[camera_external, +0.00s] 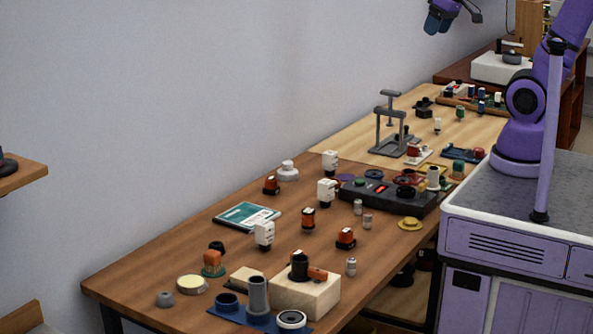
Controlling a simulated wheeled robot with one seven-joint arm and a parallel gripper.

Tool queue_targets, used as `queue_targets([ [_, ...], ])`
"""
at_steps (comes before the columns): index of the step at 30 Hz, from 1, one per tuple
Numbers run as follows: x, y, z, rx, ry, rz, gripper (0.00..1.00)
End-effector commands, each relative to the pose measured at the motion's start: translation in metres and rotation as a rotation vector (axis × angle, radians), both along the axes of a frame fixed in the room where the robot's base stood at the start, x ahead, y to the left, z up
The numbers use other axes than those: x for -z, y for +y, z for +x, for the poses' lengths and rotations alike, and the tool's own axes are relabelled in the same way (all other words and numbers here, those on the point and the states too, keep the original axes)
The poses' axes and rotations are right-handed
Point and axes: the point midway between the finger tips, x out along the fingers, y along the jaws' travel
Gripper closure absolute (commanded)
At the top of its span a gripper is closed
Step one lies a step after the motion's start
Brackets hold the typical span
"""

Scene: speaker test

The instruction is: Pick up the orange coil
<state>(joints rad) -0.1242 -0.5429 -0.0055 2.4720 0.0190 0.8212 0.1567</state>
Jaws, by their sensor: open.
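Several small orange-and-black parts stand on the brown table, and I cannot tell for sure which is the orange coil. One orange part (271,185) is near the wall side, one (308,217) is in the middle, and another (345,237) is closer to the front edge. My gripper (438,24) shows at the top edge, partly cut off, high above the far table and well away from these parts. It is open and appears empty.
White upright parts (264,234) stand among the orange ones. A teal booklet (246,216), a black control box (387,196), a grey press stand (391,127) and a wooden block (305,296) take up room. Bare brown tabletop (160,265) lies at the left.

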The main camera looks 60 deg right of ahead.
Motion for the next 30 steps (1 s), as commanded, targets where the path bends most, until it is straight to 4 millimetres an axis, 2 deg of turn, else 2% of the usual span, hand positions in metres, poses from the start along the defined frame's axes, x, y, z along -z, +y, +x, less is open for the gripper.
queue_targets([
  [1, 0.007, 0.009, 0.013, 0.0, 0.022, 0.01, 0.28],
  [6, 0.028, 0.04, 0.05, 0.026, 0.077, 0.045, 0.28],
  [11, 0.056, 0.074, 0.08, 0.054, 0.131, 0.069, 0.28],
  [15, 0.085, 0.106, 0.101, 0.081, 0.177, 0.081, 0.28],
  [22, 0.143, 0.163, 0.126, 0.128, 0.246, 0.084, 0.28],
  [30, 0.226, 0.23, 0.133, 0.189, 0.319, 0.065, 0.28],
])
